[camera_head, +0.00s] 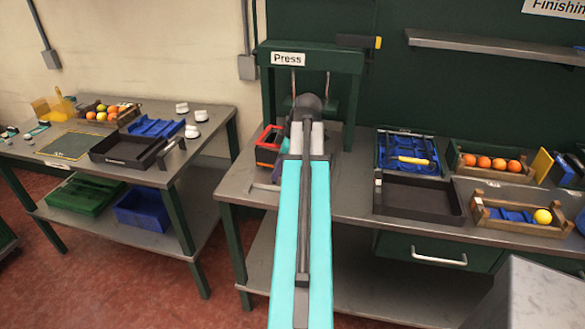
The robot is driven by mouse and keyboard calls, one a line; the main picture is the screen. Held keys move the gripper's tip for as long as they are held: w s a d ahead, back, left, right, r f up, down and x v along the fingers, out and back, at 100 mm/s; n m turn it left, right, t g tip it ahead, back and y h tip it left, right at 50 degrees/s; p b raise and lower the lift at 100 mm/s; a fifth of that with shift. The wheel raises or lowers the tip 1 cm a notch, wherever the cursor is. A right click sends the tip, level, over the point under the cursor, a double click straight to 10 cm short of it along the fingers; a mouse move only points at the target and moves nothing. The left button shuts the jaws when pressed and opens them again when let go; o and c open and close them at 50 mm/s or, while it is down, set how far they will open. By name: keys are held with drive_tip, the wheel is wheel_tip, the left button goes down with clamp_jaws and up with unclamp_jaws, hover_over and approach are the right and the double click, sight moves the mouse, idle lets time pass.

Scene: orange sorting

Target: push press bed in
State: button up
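The green press (313,55), labelled "Press", stands at the back of the middle workbench. Two thin rods hang from its crossbeam, and a dark lever with a yellow end (377,42) sticks out to its right. My cyan and grey arm reaches from the bottom of the picture up to the press opening. It covers the front of the press, so the press bed cannot be made out. My gripper is hidden behind the arm, and I cannot see whether it touches anything.
A red and black bin (268,147) stands just left of my arm. Right of it are a blue-lined tray (377,160), an empty black tray (420,197) and wooden crates with oranges (455,160) and a yellow fruit (480,213). Another table (160,175) stands left.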

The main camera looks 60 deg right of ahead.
drive_tip(key=s+d+r+h, duration=0.1)
drive_tip(key=s+d+r, duration=0.4)
drive_tip(key=s+r, duration=0.2)
drive_tip(key=shift+d+r+m+t+p, duration=0.15)
drive_tip(key=shift+r+m+t+p, duration=0.15)
drive_tip(key=shift+m, duration=0.1)
drive_tip(key=shift+w+f, duration=0.1)
drive_tip(key=shift+d+p+x, duration=0.1)
drive_tip(key=shift+p+x, duration=0.95)
drive_tip(key=shift+x, duration=2.35)
drive_tip(key=shift+d+p+x, duration=0.15)
drive_tip(key=shift+p+x, duration=0.9)
drive_tip(key=shift+x, duration=2.3)
drive_tip(key=shift+c, duration=0.3)
